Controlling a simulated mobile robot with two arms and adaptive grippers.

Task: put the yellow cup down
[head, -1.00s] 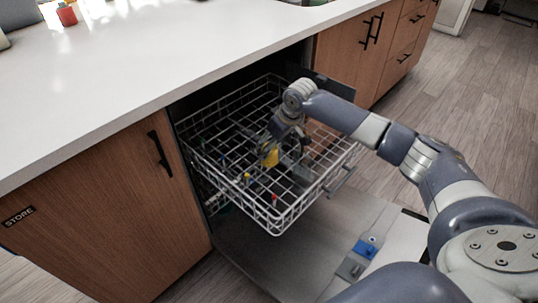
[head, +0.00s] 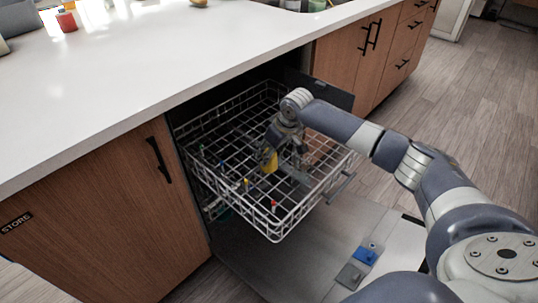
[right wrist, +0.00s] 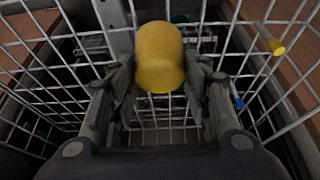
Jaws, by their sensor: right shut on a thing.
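The yellow cup (head: 271,161) is between the fingers of my right gripper (head: 278,158), inside the white wire rack (head: 276,234) of the open dishwasher. In the right wrist view the cup (right wrist: 159,57) sits between the two dark fingertips of the right gripper (right wrist: 158,78), which are shut on it. The rack's wires (right wrist: 60,70) show around and below it. I cannot tell whether the cup's base touches the rack. My left gripper is in neither view.
The white countertop (head: 120,80) runs above the dishwasher, with a red item (head: 67,21) far left. The open dishwasher door (head: 300,262) lies below the rack. Small coloured pegs, including a yellow one (right wrist: 277,47), are on the rack. Wooden cabinets (head: 100,205) flank the opening.

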